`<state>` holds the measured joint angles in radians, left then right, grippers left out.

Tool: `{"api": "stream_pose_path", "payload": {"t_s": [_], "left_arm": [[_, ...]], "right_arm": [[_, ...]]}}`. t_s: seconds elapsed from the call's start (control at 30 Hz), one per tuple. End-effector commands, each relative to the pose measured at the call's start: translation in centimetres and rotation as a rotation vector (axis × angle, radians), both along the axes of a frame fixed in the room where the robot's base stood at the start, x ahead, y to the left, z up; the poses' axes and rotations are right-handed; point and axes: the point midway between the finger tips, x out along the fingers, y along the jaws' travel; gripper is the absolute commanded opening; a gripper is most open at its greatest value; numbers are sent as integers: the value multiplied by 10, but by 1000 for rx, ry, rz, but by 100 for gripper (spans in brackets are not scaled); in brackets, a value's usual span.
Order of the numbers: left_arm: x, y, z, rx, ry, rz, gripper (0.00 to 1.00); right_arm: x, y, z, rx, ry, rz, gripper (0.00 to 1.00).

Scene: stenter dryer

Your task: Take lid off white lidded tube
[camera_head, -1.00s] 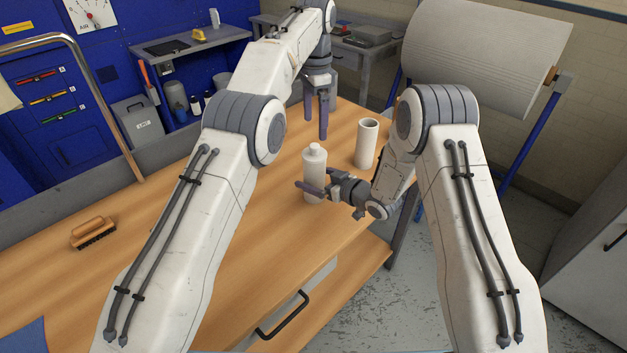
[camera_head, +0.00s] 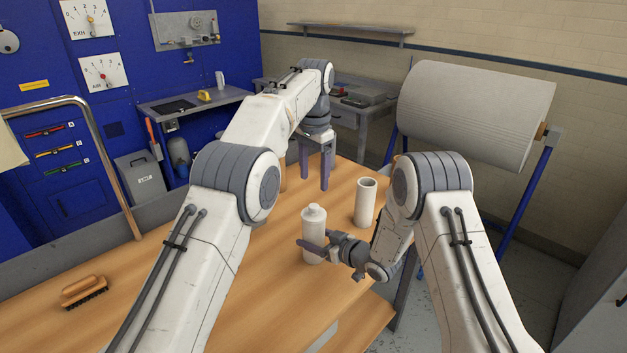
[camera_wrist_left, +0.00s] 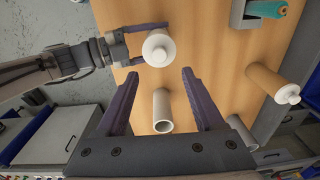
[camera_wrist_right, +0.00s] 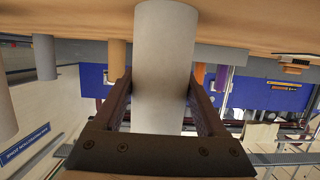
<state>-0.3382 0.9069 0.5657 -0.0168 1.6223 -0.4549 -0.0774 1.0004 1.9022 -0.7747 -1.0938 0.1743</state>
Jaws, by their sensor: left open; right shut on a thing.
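The white lidded tube (camera_head: 313,225) stands upright near the table's right edge, its narrower white lid (camera_head: 314,210) on top. My right gripper (camera_head: 312,248) is shut on the tube's body from the side; the body also fills the middle of the right wrist view (camera_wrist_right: 163,60). My left gripper (camera_head: 314,182) is open and empty, pointing down, higher than the tube and apart from it. In the left wrist view the lid (camera_wrist_left: 160,52) shows from above, just beyond the left fingertips (camera_wrist_left: 160,76).
An open white tube (camera_head: 365,205) without a lid stands right of the lidded one. A tan lidded tube (camera_wrist_left: 270,82) and a teal roll (camera_wrist_left: 267,9) show in the left wrist view. A brush (camera_head: 83,290) lies at the table's left. The table between is clear.

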Motion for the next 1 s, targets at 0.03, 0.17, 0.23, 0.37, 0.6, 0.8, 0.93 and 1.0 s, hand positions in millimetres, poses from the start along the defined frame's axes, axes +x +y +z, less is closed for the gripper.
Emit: {"api": "stream_pose_path", "payload": {"t_s": [0.03, 0.17, 0.23, 0.37, 0.6, 0.8, 0.93, 1.0], "left_arm": [[-3, 0, 7, -5, -13, 93, 69], [-7, 0, 18, -24, -46, 353, 69], [-10, 0, 23, -38, -61, 477, 69], [-14, 0, 30, -61, -81, 655, 69], [-16, 1, 30, -78, -95, 787, 69], [-13, 2, 3, -77, -92, 790, 69], [-9, 1, -23, -76, -91, 789, 69], [-7, 1, -36, -77, -92, 789, 69]], "right_arm": [[0, 0, 0, 1, -1, 0, 0], [0, 0, 0, 1, -1, 0, 0], [0, 0, 0, 1, -1, 0, 0], [0, 0, 0, 1, -1, 0, 0], [0, 0, 0, 1, -1, 0, 0], [0, 0, 0, 1, -1, 0, 0], [0, 0, 0, 1, -1, 0, 0], [0, 0, 0, 1, -1, 0, 0]]}}
